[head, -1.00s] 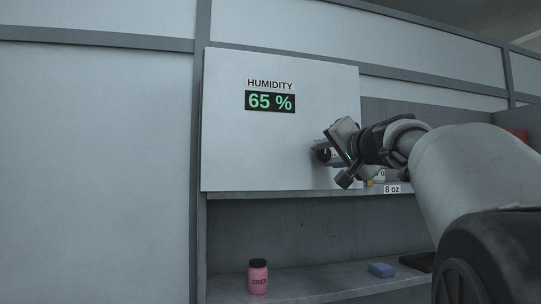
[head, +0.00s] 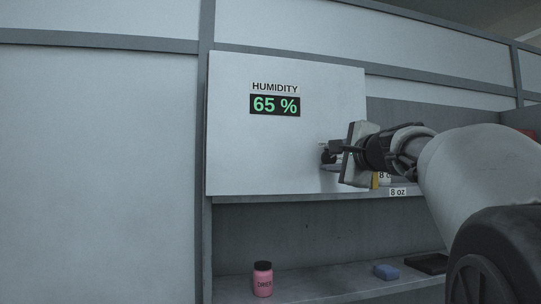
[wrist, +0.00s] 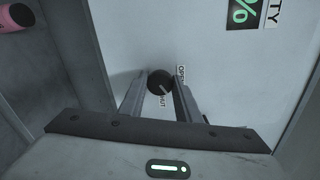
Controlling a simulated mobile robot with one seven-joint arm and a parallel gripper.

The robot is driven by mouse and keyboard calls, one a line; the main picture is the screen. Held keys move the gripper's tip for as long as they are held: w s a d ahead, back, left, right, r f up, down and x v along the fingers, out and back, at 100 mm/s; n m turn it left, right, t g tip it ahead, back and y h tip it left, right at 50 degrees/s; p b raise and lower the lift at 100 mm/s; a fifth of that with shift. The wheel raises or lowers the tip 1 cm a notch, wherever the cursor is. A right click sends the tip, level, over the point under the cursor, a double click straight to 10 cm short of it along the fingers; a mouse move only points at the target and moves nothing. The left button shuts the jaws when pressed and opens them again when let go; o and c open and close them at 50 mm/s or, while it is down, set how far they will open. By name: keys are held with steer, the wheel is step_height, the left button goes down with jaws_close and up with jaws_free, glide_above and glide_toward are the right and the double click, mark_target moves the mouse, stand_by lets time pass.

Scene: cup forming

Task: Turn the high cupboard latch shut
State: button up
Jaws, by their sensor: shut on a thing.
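The latch is a round black knob (wrist: 160,81) with a pale pointer line, on the white cupboard door (head: 235,150). An OPEN label (wrist: 182,76) sits beside it, and a SHUT label (wrist: 162,102) is partly hidden by a finger. In the wrist view the pointer line slants down and right, between the two labels. My gripper (wrist: 158,92) is shut on the knob, one finger on each side. In the head view my gripper (head: 334,151) is at the door's lower right, hiding most of the knob.
The door carries a humidity display (head: 275,105) reading 65 %. Below it, an open shelf (head: 330,281) holds a pink jar (head: 263,280), a blue block (head: 385,271) and a dark flat item (head: 428,263). An 8 oz label (head: 398,192) marks the shelf edge under my arm.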

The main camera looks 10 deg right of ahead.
steer(key=m+p, duration=0.2)
steer(key=m, duration=0.4)
steer(key=shift+r, duration=0.1)
stand_by(0.5)
steer(key=o, duration=1.1)
steer(key=shift+c, duration=0.2)
